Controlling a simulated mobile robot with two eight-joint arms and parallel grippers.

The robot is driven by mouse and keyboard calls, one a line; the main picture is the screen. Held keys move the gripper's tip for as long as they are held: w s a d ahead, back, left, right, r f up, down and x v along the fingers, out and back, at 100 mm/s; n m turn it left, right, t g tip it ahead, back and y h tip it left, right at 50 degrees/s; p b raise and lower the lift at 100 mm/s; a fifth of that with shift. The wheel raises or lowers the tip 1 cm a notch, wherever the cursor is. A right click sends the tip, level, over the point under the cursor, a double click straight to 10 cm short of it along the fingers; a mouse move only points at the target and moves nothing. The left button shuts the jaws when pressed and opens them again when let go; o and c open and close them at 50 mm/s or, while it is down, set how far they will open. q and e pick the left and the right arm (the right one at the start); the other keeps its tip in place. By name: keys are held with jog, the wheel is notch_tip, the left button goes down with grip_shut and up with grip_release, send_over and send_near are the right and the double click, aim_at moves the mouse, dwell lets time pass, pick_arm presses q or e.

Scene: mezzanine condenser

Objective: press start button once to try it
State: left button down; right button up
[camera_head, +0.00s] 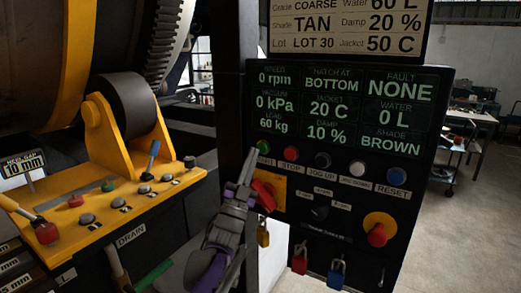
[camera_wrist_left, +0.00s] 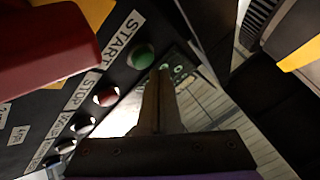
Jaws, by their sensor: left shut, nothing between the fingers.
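The green start button (camera_head: 263,146) is at the left end of the button row on the black control panel. In the left wrist view the green button (camera_wrist_left: 144,56) sits beside a START label. My left gripper (camera_head: 250,156) is shut and empty, its tips close to the button's lower left in the head view. In the left wrist view the closed fingertips (camera_wrist_left: 160,74) show just below and right of the button. I cannot tell whether they touch the panel. My right gripper is not in view.
The red stop button (camera_head: 290,153) is just right of start. A red rotary handle (camera_head: 265,194) on a yellow plate is close beside my left gripper. The display (camera_head: 345,105) reads 0 rpm and fault NONE. A yellow lever console (camera_head: 130,205) stands left.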

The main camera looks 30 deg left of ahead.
pick_arm(q)
jog(key=s, duration=0.5)
jog(key=shift+a, duration=0.2)
jog(key=shift+y, duration=0.3)
dwell(0.6)
jog(key=s+d+f+n+g+y, duration=0.1)
jog(key=s+d+f+n+g, duration=0.2)
jog(key=f, duration=0.4)
jog(key=s+d+f+n+g, duration=0.1)
jog(key=d+f+n+g, duration=0.1)
jog(key=f+g, duration=0.45)
jog(key=s+d+f+n+g+y, duration=0.1)
jog(key=s+d+f+n+g, duration=0.15)
jog(key=f, duration=0.55)
jog(key=s+d+f+g+h, duration=0.1)
jog(key=s+d+f+g, duration=0.3)
jog(key=s+f, duration=0.4)
jog(key=s+d+f+g+h, duration=0.2)
jog(key=s+d+f+g, duration=0.2)
jog(key=s+f, duration=0.5)
jog(key=shift+s+g, duration=0.8)
jog(key=shift+s, duration=0.1)
